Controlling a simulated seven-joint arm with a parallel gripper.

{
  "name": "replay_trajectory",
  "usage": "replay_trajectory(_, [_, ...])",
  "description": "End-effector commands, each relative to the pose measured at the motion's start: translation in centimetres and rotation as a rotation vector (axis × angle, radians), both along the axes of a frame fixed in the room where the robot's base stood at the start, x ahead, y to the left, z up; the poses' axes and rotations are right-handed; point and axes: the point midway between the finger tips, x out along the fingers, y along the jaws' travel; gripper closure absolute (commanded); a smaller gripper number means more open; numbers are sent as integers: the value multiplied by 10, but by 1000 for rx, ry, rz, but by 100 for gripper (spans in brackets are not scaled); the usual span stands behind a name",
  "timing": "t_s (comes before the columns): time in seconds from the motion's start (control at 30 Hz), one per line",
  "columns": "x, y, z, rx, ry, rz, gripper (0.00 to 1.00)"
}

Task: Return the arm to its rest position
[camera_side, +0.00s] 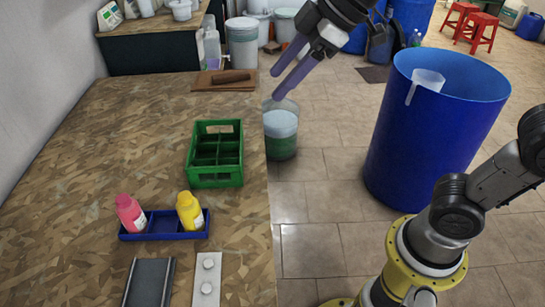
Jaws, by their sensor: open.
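My gripper (278,84) reaches in from the top with two purple fingers spread apart, pointing down and to the left. Nothing shows between the fingers. The fingertips appear above a container (281,146) with a clear upper part and a green lower part, just past the table's right edge. I cannot tell how far the fingertips are from its rim. A large open blue drum (428,140) stands on the floor to the right. A whitish translucent jug (428,79) shows at its mouth, with a pale strip over the near rim.
The wooden table (110,150) holds a green crate (216,178), a blue tray (165,236) with pink (130,212) and yellow (189,211) bottles, a dark rail (150,284), a white plate (207,285) and a brown board (224,86). Its left middle is clear.

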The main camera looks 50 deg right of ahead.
Motion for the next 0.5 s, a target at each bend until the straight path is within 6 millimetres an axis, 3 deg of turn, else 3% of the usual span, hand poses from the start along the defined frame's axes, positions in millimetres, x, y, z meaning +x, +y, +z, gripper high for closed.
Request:
replay_trajectory(0.03, [-21, -20, -1, 9, -6, -76, 39])
replay_trajectory(0.2, [-84, -66, -26, 44, 12, -324, 39])
replay_trajectory(0.4, [-143, -94, -77, 92, 79, -585, 39])
replay_trajectory(0.5, [-157, -98, -100, 107, 140, -676, 39])
